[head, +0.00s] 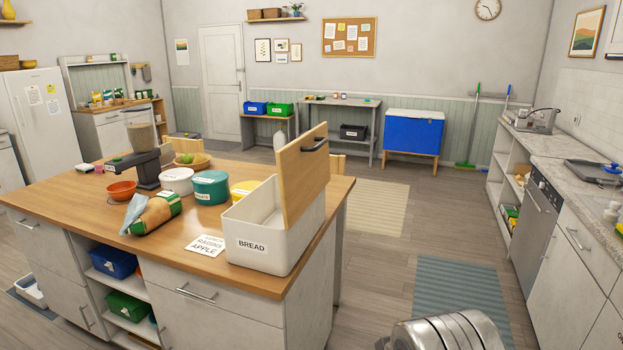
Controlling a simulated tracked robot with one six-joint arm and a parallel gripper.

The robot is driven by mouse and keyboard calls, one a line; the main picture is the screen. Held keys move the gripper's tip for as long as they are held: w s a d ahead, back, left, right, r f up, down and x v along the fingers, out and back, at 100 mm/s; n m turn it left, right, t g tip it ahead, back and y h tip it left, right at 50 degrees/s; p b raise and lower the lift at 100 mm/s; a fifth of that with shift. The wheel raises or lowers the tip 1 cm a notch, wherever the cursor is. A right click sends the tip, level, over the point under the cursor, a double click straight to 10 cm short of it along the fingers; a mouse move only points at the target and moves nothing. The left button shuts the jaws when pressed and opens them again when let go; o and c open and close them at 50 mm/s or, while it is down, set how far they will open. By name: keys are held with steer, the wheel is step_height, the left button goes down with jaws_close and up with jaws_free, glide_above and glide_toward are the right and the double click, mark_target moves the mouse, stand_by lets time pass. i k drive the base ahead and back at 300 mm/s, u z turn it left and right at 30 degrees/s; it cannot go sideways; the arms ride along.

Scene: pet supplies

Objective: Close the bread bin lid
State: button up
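The white bread bin (283,248), marked BREAD, stands at the right front corner of the wooden island top. Its wooden lid (302,178) is open and stands nearly upright above the bin. My gripper is not in this view.
The island top (75,193) also holds a paper bag (158,212), a card (206,245), a green tub (210,187) and an orange bowl (122,190). Floor right of the island is open, with a blue-grey rug (462,290). A shiny metal shape (450,333), unclear, shows at the bottom edge.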

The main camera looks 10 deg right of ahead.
mark_target(302, 165)
steer(key=i, duration=1)
steer(key=u, duration=1.5)
steer(key=k, duration=0.75)
steer(key=z, duration=0.05)
